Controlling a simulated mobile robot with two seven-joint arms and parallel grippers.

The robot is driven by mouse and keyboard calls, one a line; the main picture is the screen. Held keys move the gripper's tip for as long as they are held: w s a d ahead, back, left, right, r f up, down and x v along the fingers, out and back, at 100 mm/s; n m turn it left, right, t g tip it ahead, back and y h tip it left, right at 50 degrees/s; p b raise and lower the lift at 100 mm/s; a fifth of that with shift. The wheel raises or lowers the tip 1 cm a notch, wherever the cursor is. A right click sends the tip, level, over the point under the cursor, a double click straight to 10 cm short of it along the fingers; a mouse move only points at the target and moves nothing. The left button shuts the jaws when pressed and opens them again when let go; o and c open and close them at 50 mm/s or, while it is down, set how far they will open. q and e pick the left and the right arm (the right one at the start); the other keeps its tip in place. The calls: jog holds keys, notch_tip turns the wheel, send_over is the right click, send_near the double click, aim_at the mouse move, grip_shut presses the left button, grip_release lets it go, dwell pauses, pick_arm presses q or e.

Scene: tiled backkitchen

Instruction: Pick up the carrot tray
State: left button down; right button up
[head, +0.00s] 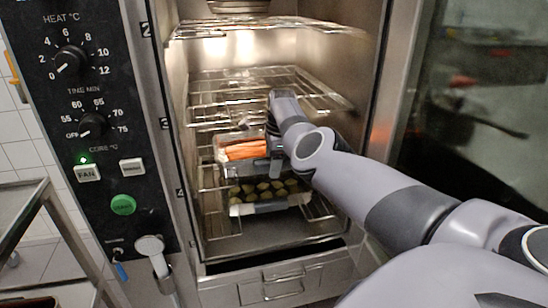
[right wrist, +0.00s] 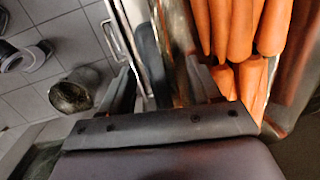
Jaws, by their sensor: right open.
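The carrot tray (head: 222,153) sits on a wire rack inside the open oven, with orange carrots (head: 245,150) in it. My right gripper (head: 276,165) is inside the oven at the right end of this tray. In the right wrist view the carrots (right wrist: 240,30) fill the upper right, close beside one finger. There my right gripper (right wrist: 163,88) has its fingers apart, with what looks like the tray's wall between them. I cannot tell whether the fingers touch it. My arm hides the tray's right end in the head view. My left gripper is not in view.
A second tray with dark green pieces (head: 264,190) sits on the rack below. An empty wire rack (head: 235,85) is close above the carrot tray. The oven's control panel (head: 90,110) stands at left, and its glass door (head: 470,100) is open at right.

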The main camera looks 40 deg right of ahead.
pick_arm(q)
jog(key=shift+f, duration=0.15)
pick_arm(e)
jog(key=shift+f, duration=0.25)
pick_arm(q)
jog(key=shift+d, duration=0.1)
pick_arm(e)
grip_shut()
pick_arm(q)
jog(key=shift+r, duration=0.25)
pick_arm(e)
jog(key=shift+s+a+r, duration=0.1)
jog(key=shift+s+a+p, duration=0.25)
jog(key=shift+p, duration=0.35)
jog(key=shift+s+a, duration=0.2)
jog(key=shift+a, duration=0.1)
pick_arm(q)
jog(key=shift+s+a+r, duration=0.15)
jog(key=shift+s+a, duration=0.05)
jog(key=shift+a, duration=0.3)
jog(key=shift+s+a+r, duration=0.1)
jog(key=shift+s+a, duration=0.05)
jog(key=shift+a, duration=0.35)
pick_arm(e)
jog(key=shift+c, duration=0.2)
grip_release()
